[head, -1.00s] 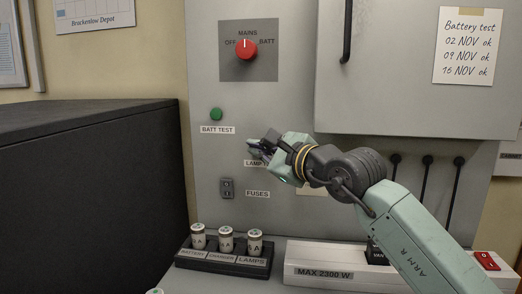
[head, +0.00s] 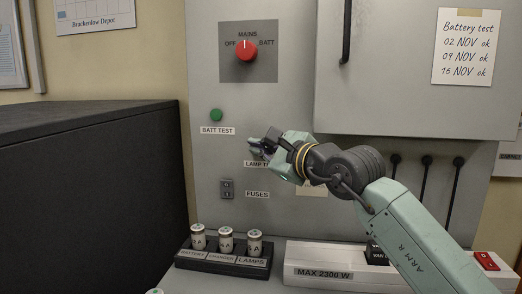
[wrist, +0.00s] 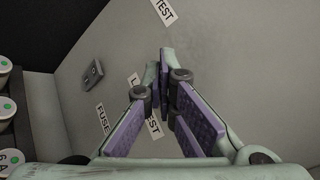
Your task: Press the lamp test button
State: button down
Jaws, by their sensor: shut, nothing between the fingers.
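My gripper (head: 258,146) is shut and empty, in front of the grey panel (head: 205,90) just above the partly covered lamp test label (head: 252,164). In the wrist view my gripper (wrist: 164,55) has its fingertips together near the panel, and its fingers partly cover the same label (wrist: 154,124). The lamp test button itself does not show in either view; my gripper may hide it. I cannot tell whether the fingertips touch the panel.
A green button (head: 215,115) sits above the BATT TEST label (head: 217,130). A red rotary knob (head: 246,50) is higher up. A small fuse switch (head: 227,188) and a rack of fuses (head: 222,258) are below. A dark cabinet (head: 90,170) stands at left.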

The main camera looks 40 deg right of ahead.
jog(key=shift+a+f, duration=0.15)
jog(key=shift+s+a+f+b, duration=0.15)
jog(key=shift+s+a+b, duration=0.25)
jog(key=shift+a+b, duration=0.4)
jog(key=shift+d, duration=0.15)
jog(key=s+a+b, duration=0.3)
jog(key=shift+s+a+b, duration=0.15)
jog(key=shift+a+b, duration=0.05)
jog(key=shift+b, duration=0.15)
dwell(6.2)
